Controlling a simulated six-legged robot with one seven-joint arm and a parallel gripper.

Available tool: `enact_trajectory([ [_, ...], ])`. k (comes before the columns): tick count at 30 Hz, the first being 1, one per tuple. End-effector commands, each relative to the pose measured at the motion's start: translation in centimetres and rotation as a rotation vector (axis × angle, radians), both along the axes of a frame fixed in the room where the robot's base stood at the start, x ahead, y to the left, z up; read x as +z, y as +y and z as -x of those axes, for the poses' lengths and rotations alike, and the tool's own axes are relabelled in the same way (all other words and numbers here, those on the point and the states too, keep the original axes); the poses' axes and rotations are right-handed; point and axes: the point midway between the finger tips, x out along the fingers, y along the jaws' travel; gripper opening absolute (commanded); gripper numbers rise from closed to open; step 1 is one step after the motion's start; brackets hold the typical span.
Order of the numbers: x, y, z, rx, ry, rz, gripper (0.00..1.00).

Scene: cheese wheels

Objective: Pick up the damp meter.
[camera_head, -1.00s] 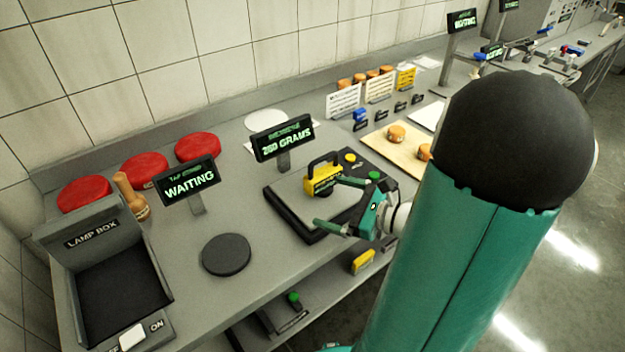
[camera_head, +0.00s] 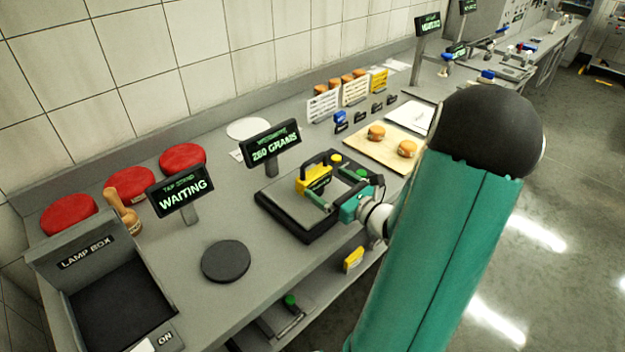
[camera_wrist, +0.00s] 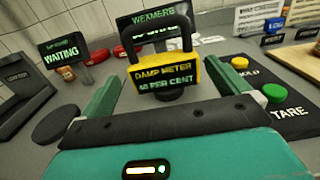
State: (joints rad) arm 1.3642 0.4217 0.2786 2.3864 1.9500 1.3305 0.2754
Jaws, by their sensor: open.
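The damp meter (camera_head: 313,180) is a yellow block with a black looped handle. It stands upright on the weighing scale (camera_head: 270,202). In the wrist view the damp meter (camera_wrist: 150,74) faces me, its label and a green per cent reading visible, with the handle on top. My gripper (camera_head: 337,186) is open and close to the meter's near side in the head view. In the wrist view my gripper (camera_wrist: 168,92) has its fingers spread left and right of the meter's line, with the meter ahead between them. I see no contact; the exact gap is unclear.
The scale's display (camera_head: 272,143) reads 280 grams and stands behind the meter. The tap stand sign (camera_head: 181,190), black disc (camera_head: 226,261) and lamp box (camera_head: 110,290) are to the left.

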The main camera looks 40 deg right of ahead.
Motion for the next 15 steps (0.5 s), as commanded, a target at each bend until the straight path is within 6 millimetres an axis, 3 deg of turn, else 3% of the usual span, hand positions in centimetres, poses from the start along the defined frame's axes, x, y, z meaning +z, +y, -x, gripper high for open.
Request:
enact_trajectory([
  [7,-0.1,0.2,-2.1,0.000,0.000,-0.002,1.00],
  [15,-0.2,0.4,-6.0,0.000,0.001,-0.001,1.00],
])
